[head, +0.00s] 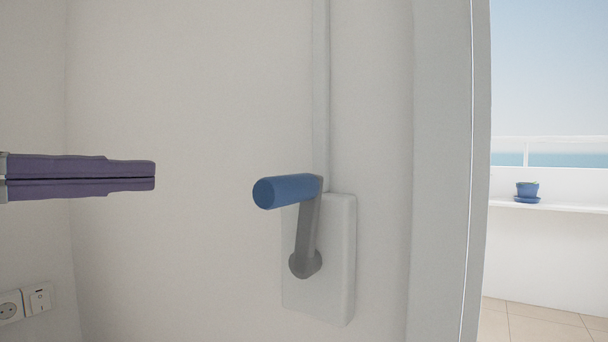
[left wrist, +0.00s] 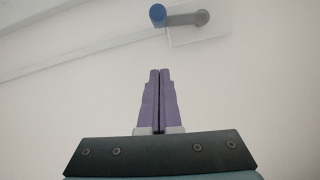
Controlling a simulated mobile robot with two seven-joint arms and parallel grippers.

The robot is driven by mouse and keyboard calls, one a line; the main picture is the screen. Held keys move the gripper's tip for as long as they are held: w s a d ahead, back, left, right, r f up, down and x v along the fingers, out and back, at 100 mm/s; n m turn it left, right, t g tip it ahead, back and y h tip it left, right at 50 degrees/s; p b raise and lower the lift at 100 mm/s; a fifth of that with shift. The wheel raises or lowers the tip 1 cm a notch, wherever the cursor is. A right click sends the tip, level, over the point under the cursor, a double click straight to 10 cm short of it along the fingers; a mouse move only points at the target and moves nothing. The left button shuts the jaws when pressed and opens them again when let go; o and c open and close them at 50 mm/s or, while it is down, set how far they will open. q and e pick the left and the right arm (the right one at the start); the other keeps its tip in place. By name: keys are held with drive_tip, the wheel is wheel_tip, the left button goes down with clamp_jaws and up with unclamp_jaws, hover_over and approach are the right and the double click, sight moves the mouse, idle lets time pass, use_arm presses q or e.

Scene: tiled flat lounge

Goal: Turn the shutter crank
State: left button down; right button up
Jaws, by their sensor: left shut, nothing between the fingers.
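The shutter crank has a blue cylindrical handle (head: 284,190) on a grey crank arm (head: 310,228), which points up from its hub on a white wall plate (head: 340,265). My left gripper (head: 155,177) comes in from the left in the head view, shut and empty, at about the handle's height and apart from it by a clear gap. In the left wrist view my left gripper (left wrist: 158,70) shows its two purple fingers together. The blue handle (left wrist: 158,15) is beyond the fingertips there, with the grey crank arm (left wrist: 185,18) running right. My right gripper is not in view.
A white vertical rod or conduit (head: 321,90) rises above the wall plate. A wall socket (head: 12,306) is at the lower left. Right of the door frame (head: 480,150), a blue pot (head: 527,190) stands on a balcony ledge. The space between gripper and handle is clear.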

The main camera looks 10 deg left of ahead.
use_arm(q)
drive_tip(key=w+d+f+p, duration=0.1)
drive_tip(key=w+d+p, duration=0.4)
drive_tip(key=d+p, duration=0.3)
drive_tip(key=shift+w+d+p, duration=0.2)
drive_tip(key=shift+w+p, duration=0.2)
drive_tip(key=shift+p, duration=0.05)
drive_tip(key=shift+s+d+r+m+p, duration=0.1)
drive_tip(key=shift+d+m+p, duration=0.25)
drive_tip(key=shift+m+p, duration=0.2)
idle(1.0)
